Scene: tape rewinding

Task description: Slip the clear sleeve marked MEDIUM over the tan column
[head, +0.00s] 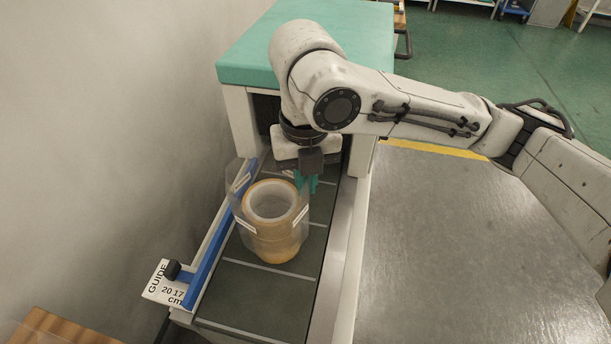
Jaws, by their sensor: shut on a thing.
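The tan column (275,257) stands upright on the dark conveyor and has a pale, hollow top. A clear sleeve (300,216) with small white labels appears to surround its upper part, and the column's tan foot shows below it. The label text is too small to read, so I cannot tell whether it says MEDIUM. My gripper (307,183), with teal fingers, points down at the column's back right and is shut on the clear sleeve's wall. The arm partly hides the area behind.
Another clear, labelled piece (239,180) stands behind the column at left, its outline hard to make out. A blue guide rail (207,250) with a GUIDE plate (160,290) runs along the left. A teal-topped housing (250,58) spans the back. The front conveyor is clear.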

